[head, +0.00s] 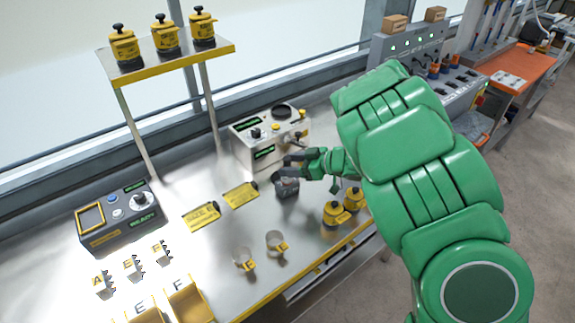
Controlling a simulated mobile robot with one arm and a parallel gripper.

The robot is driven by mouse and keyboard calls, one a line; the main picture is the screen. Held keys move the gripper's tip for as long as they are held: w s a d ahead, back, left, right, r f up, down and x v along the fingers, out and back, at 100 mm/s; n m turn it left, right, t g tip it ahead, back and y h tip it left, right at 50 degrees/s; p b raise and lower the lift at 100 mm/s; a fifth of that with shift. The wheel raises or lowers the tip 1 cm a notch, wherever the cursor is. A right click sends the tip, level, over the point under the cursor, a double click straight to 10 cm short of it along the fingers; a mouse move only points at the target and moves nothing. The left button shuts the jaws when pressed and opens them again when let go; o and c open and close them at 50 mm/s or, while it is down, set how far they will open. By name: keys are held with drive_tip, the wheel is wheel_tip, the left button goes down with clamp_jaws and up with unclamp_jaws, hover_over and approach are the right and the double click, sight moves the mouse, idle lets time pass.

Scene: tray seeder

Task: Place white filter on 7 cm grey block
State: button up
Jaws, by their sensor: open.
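My gripper (286,166) is open, with its dark fingers pointing left over the bench, at the front of the white-and-black machine. A small dark grey block-like object (287,189) stands on the bench just below the fingers. I cannot tell whether the fingers touch it, nor whether it is the 7 cm grey block. No white filter can be clearly made out. Two pale round cups with yellow tags, one on the left (243,259) and one on the right (275,242), stand near the front edge. Nothing is visibly held between the fingers.
The white machine (262,150) stands behind my gripper. Yellow jars (335,214) stand at the right, close to my arm. Yellow plates (203,216) lie left of the grey object. A black control box (118,217), lettered white pieces (133,266) and yellow bins (190,303) are farther left.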

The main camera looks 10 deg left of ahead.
drive_tip(key=v, duration=1)
drive_tip(key=shift+d, duration=0.15)
